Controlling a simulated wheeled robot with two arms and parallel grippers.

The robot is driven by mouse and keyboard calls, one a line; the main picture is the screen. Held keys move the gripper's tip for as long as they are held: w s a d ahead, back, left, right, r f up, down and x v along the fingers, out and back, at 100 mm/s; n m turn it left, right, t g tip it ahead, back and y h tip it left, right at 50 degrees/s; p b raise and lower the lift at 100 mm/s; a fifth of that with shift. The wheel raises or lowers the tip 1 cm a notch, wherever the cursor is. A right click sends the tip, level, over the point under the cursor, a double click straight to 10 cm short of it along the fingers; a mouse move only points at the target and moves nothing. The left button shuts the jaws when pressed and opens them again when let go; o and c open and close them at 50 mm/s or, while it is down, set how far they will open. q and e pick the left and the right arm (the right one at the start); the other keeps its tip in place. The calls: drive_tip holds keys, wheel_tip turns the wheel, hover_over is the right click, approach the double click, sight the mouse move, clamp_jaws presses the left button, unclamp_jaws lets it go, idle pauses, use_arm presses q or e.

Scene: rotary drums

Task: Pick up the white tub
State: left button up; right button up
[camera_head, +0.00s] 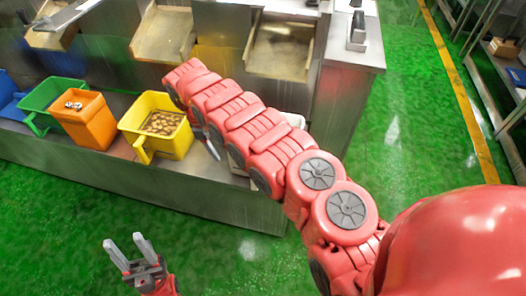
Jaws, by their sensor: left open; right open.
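The white tub (236,160) is mostly hidden behind my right arm. Only a small pale part of it shows on the steel ledge, right of the yellow tub. My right gripper (212,150) is largely covered by its own red arm. One grey finger shows, pointing down just left of the white tub. I cannot tell whether it touches the tub. My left gripper (128,250) is open and empty, low over the green floor, in front of the ledge and well away from the tub.
A yellow tub (182,136) with brown pieces, an orange bin (88,126) with small items, a green bin (40,97) and a blue bin (8,88) stand along the steel ledge (160,188). Steel chutes rise behind. Shelves (500,50) stand far right. Green floor is clear in front.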

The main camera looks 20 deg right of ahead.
wheel_tip(320, 180, up, 3)
drive_tip(key=s+d+g+h, duration=0.1)
drive_tip(key=s+d, duration=0.1)
drive_tip(key=s, duration=0.1)
drive_tip(key=shift+g, duration=0.3)
drive_tip(key=x, duration=1.1)
drive_tip(key=d+x, duration=0.1)
drive_tip(key=x, duration=0.5)
drive_tip(key=shift+s+d, duration=0.1)
clamp_jaws()
